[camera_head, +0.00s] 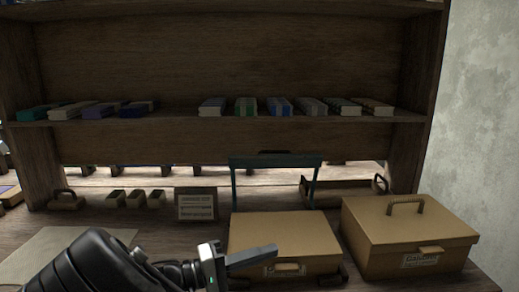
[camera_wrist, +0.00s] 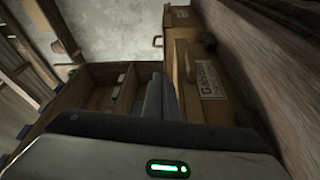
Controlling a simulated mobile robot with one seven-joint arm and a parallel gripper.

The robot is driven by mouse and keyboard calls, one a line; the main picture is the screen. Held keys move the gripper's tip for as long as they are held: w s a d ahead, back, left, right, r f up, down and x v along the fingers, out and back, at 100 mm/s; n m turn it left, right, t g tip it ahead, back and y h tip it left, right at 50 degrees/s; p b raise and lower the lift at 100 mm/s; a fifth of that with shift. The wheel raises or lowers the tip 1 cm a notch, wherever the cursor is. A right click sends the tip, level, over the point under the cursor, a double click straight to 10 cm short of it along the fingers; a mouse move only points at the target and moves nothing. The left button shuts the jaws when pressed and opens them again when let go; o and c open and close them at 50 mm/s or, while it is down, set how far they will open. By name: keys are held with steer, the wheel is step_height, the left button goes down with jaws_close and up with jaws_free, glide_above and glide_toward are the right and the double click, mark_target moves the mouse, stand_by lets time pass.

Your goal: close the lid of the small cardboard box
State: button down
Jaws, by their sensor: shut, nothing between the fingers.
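A tan box (camera_head: 283,232) stands at the front centre of the bench in the head view. Its top looks flat and down; I cannot tell whether it is fully closed. A larger tan box (camera_head: 405,225) with a handle on its flat top and a label on its front stands to its right. A labelled tan box also shows beyond my fingers in the wrist view (camera_wrist: 212,80). My gripper (camera_head: 262,256) is shut and empty, pointing right across the front of the centre box and hiding part of it. Its fingers also show in the wrist view (camera_wrist: 160,98).
A teal upright frame (camera_head: 276,161) stands behind the centre box. A small sign (camera_head: 196,205) and several small tan blocks (camera_head: 135,199) stand to the left. A long handled tray (camera_head: 340,191) is behind the larger box. A shelf (camera_head: 220,119) above holds several coloured bundles.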

steer(key=shift+s+f+m, duration=0.1)
steer(key=shift+f+m, duration=0.4)
steer(key=shift+f, duration=0.25)
steer(key=shift+a, duration=0.1)
